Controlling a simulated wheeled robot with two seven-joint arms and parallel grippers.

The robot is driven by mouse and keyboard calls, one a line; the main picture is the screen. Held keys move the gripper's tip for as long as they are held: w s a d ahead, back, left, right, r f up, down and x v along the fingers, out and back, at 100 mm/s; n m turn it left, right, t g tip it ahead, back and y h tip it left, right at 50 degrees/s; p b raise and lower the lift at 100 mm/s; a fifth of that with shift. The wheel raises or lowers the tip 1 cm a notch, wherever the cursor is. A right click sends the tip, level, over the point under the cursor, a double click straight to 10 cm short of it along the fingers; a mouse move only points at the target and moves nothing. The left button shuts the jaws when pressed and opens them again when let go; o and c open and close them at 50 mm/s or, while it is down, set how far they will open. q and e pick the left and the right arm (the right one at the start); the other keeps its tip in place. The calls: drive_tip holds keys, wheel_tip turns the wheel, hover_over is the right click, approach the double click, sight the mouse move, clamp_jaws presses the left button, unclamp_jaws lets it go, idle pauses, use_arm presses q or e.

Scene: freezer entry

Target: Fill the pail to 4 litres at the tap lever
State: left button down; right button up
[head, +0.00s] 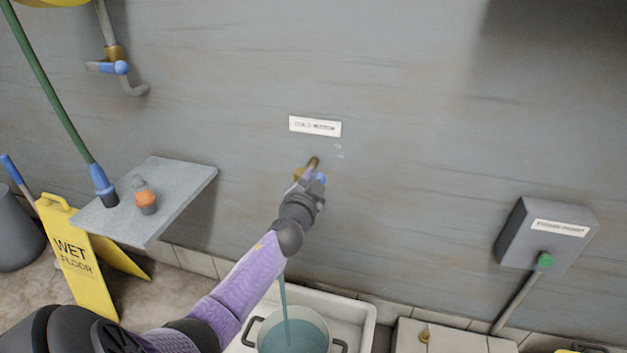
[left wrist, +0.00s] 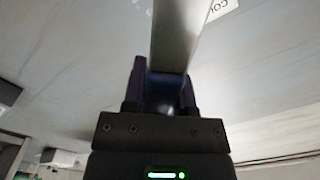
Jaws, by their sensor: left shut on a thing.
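My left gripper (head: 316,182) is shut on the lever. A stream of water (head: 284,305) falls into the pail (head: 248,334), which has dark handles and holds blue-green water. The pail is cut off by the lower edge, and no level marks are readable. My right gripper is not seen.
The pail stands in a white basin (head: 355,308). A grey shelf (head: 185,185) with an orange-and-grey bottle (head: 145,198) is at left, near a yellow wet-floor sign (head: 75,262). A grey box (head: 515,235) with a green button is at right. Another tap (head: 120,67) is upper left.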

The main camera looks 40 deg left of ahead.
use_arm(q)
drive_tip(key=shift+f, duration=0.15)
drive_tip(key=shift+w+d+f+m+b, duration=0.3)
drive_tip(key=shift+f+m+b, duration=0.45)
drive_tip(key=shift+m, duration=0.85)
drive_tip(key=shift+w+d+f+m+b, duration=0.1)
drive_tip(key=shift+d+f+m+b, duration=0.35)
drive_tip(key=shift+f+m, duration=0.8)
drive_tip(key=shift+w+d+f+m+b, duration=0.2)
drive_tip(key=shift+f+m+b, duration=0.4)
drive_tip(key=shift+m, duration=1.35)
drive_tip(key=shift+r, duration=0.1)
drive_tip(key=shift+c, duration=2)
unclamp_jaws()
